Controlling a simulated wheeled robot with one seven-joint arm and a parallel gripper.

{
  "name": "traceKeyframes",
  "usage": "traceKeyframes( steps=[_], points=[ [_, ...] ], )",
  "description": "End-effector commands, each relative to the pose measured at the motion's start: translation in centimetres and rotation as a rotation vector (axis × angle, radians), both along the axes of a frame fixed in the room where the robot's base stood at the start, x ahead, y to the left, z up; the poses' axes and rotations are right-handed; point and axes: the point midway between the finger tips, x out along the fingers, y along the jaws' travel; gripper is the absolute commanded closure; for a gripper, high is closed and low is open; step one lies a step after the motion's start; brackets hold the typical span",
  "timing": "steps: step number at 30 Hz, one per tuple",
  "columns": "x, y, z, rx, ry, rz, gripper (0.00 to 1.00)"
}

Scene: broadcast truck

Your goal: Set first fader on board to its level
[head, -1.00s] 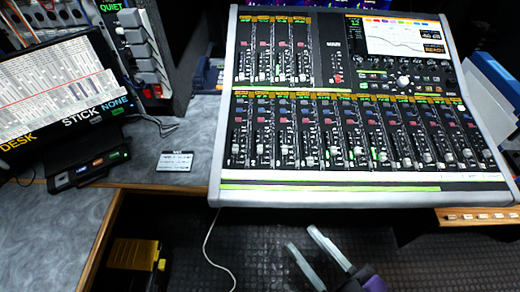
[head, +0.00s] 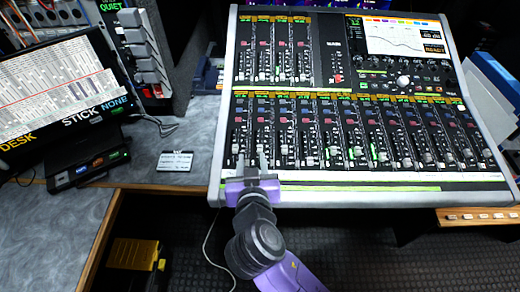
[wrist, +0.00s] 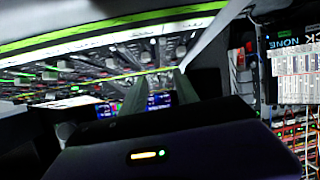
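The mixing board (head: 300,187) stands at the centre right, with an upper bank of faders and a longer lower row. The leftmost lower channel strip (head: 238,130) carries a small pale fader cap. My gripper (head: 252,160) is over the board's front left edge, with its two fingers apart and pointing toward the first lower channels. The left fingertip is close to the first fader's lower end; I cannot tell whether it touches. In the wrist view, the fingers (wrist: 158,92) stand apart with nothing seen between them, and the board (wrist: 110,45) appears tilted beyond them.
A monitor (head: 60,85) stands on the left desk. A small white card (head: 174,161) lies on the desk left of the board. A column of grey switches (head: 140,45) stands behind it. A yellow case (head: 135,255) sits on the floor below.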

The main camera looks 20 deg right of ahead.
Motion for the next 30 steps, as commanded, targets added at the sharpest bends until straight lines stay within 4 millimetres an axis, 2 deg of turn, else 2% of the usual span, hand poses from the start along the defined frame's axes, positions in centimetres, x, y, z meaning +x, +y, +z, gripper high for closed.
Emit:
traceKeyframes(
  steps=[3,6,21,30],
  points=[
    [-0.9,-1.4,-0.8,0.031,0.020,-0.080,0.64],
    [-0.8,-1.7,-1.1,0.055,0.020,-0.098,0.64],
    [4.8,-4.2,-3.6,0.057,0.018,-0.095,0.64],
    [5.5,-4.6,-4.0,0.057,0.019,-0.094,0.64]
  ],
)
